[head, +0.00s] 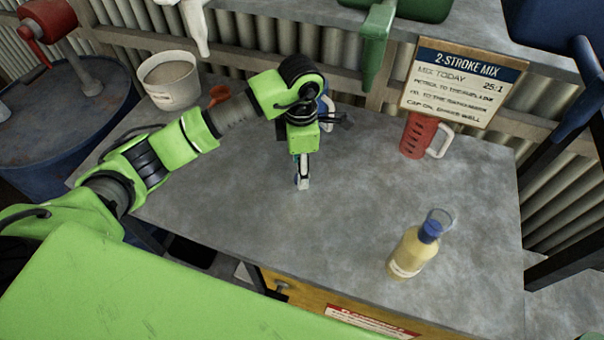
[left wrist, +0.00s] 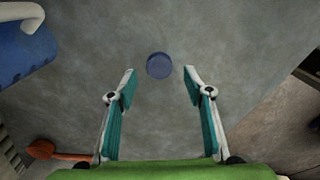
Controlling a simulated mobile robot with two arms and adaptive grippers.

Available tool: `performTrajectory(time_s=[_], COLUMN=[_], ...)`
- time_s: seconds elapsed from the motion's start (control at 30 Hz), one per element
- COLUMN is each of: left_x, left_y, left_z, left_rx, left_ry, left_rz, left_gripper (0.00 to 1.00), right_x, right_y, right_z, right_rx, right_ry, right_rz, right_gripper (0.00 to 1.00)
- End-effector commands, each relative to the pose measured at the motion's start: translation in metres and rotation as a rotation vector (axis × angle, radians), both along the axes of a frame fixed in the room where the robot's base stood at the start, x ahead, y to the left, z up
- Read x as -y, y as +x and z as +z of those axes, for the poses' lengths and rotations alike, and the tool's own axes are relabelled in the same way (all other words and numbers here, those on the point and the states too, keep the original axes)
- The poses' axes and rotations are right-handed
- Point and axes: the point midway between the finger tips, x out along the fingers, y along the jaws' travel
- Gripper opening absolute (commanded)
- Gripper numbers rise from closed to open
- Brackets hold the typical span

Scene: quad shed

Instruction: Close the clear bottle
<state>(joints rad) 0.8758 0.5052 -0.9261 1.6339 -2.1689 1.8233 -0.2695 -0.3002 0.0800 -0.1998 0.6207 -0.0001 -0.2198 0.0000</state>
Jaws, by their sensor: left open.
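The clear bottle (head: 408,254) stands upright on the right front of the bench, with pale yellow contents. Its neck is blue, and a clear cup-like piece (head: 440,217) shows at its top; I cannot tell how that piece is attached. A round blue disc, like a cap (left wrist: 160,66), lies on the bench in the left wrist view. My left gripper (head: 303,184) points down over the bench, left of the bottle and well apart from it. In the left wrist view its fingers (left wrist: 160,80) are open and empty, with the disc between and just beyond the tips.
A red jug (head: 416,135) stands below the sign (head: 456,85) at the back. A blue jug (left wrist: 22,52) and an orange funnel (left wrist: 42,149) are near my left gripper. A white bucket (head: 171,82) stands back left. The bench middle is clear.

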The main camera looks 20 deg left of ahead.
Motion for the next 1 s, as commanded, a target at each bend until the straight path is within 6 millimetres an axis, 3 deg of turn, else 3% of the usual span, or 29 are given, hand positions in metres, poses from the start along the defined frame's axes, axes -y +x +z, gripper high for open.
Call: performTrajectory(time_s=[0.03,0.2,0.57,0.73,1.0], left_x=[0.003,0.002,0.002,0.002,0.002], left_y=[0.000,0.001,0.002,0.002,0.002], left_z=[-0.004,-0.025,-0.029,-0.029,-0.029], left_rx=[-0.006,-0.002,0.001,0.001,0.001], left_ry=[-0.001,-0.001,0.000,0.000,0.000], left_rz=[0.001,0.001,0.000,0.000,0.000], left_gripper=[0.47,0.47,0.47,0.20,0.20], right_x=[0.000,0.001,0.001,0.001,0.001], right_y=[0.000,0.000,0.000,0.000,0.000], right_z=[0.011,0.015,0.014,0.014,0.014], right_rx=[0.000,-0.001,-0.001,-0.001,-0.001], right_ry=[0.000,-0.001,-0.001,-0.001,-0.001], right_rz=[0.000,0.000,0.000,0.000,0.000], right_gripper=[0.00,0.00,0.00,0.00,0.00])
